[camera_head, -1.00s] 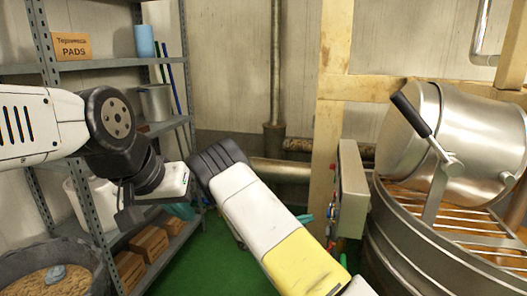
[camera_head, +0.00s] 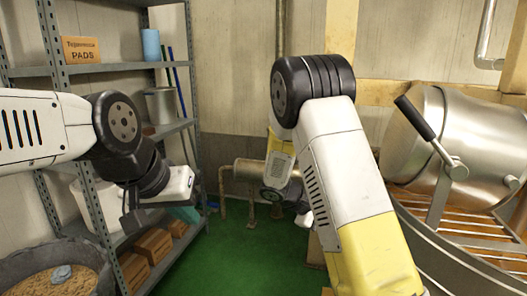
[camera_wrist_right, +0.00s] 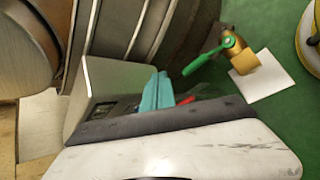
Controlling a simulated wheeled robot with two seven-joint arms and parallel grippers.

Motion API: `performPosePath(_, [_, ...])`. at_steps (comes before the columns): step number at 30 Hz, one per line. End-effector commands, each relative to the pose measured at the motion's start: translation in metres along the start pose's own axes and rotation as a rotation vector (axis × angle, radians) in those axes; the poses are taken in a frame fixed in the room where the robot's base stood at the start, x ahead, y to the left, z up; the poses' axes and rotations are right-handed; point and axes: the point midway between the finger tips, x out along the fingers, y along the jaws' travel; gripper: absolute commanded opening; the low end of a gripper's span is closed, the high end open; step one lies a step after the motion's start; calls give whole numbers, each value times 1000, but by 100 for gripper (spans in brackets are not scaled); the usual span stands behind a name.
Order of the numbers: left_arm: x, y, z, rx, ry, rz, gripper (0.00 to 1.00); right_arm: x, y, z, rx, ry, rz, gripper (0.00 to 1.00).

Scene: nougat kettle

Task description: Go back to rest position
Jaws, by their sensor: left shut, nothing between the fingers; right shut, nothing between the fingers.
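My left gripper (camera_head: 186,213), with teal fingers, points down in front of the shelf unit at the left of the head view. It is shut and empty, and partly hidden by its white wrist. My right arm stands raised with its elbow bent in the middle of the head view, and its forearm hangs behind the upper link. My right gripper is mostly hidden there. In the right wrist view its teal fingers (camera_wrist_right: 155,91) are together with nothing between them, above a dark strip and white housing.
A steel kettle (camera_head: 475,140) with a black-handled lever stands on the right. A grey shelf unit (camera_head: 110,65) with boxes and pots stands on the left, a tub (camera_head: 85,285) below. A brass valve (camera_wrist_right: 243,62) with green handle shows in the wrist view. Green floor (camera_head: 225,265) is free between.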

Motion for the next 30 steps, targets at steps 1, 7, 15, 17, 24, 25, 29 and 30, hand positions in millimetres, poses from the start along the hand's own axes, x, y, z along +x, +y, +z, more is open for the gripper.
performPosePath(1, [0,0,0,0,0,0,0,-8,0,17,62,34,-75,0])
performPosePath(7, [0,0,0,0,0,0,0,-44,-12,70,259,170,-329,0])
performPosePath(15, [0,0,0,0,0,0,0,-106,-27,135,515,396,-593,0])
performPosePath(17, [0,0,0,0,0,0,0,-120,-30,149,570,450,-638,0])
performPosePath(24, [0,0,0,0,0,0,0,-174,-46,198,773,671,-765,0])
performPosePath(25, [0,0,0,0,0,0,0,-179,-48,203,792,694,-774,0])
performPosePath(29, [0,0,0,0,0,0,0,-196,-55,217,859,774,-800,0])
performPosePath(30, [0,0,0,0,0,0,0,-200,-56,220,873,790,-805,0])
